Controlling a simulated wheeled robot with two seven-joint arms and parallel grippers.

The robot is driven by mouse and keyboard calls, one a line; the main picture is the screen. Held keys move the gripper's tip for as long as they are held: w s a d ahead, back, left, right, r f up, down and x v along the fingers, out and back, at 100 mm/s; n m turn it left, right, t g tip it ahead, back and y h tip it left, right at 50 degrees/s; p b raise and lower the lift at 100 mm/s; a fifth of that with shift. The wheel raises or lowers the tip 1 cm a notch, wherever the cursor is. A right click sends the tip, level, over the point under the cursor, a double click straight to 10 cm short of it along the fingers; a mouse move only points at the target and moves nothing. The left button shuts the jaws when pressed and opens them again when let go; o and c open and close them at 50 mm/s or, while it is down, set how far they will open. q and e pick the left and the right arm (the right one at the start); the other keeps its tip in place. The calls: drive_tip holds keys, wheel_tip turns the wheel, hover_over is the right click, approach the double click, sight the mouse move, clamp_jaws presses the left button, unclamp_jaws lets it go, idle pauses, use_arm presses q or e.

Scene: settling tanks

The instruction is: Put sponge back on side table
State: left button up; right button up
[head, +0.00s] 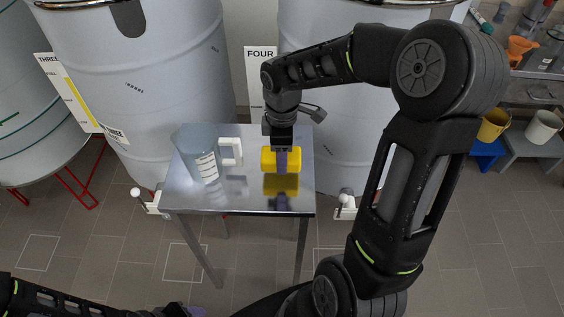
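A yellow sponge (268,158) is in my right gripper (281,160), over the right part of the small metal side table (235,197). The gripper points down, with one finger in front of the sponge and the other hidden behind it. The sponge's reflection shows on the shiny top just below it. The sponge is very low over the top, and I cannot tell whether it touches. My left arm lies along the bottom left edge. Only a small part of my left gripper (194,311) shows at the bottom edge, and its opening is cut off.
A clear measuring jug (198,153) with a white handle stands on the table, left of the sponge. Large grey tanks (165,75) stand close behind the table. A bench with an orange funnel (520,48) and two buckets (494,125) are at the right. The tiled floor in front is clear.

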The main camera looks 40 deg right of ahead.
drive_tip(key=shift+f, duration=1.9)
drive_tip(key=o, duration=1.2)
wheel_tip(320, 180, up, 12)
drive_tip(key=shift+r, duration=0.1)
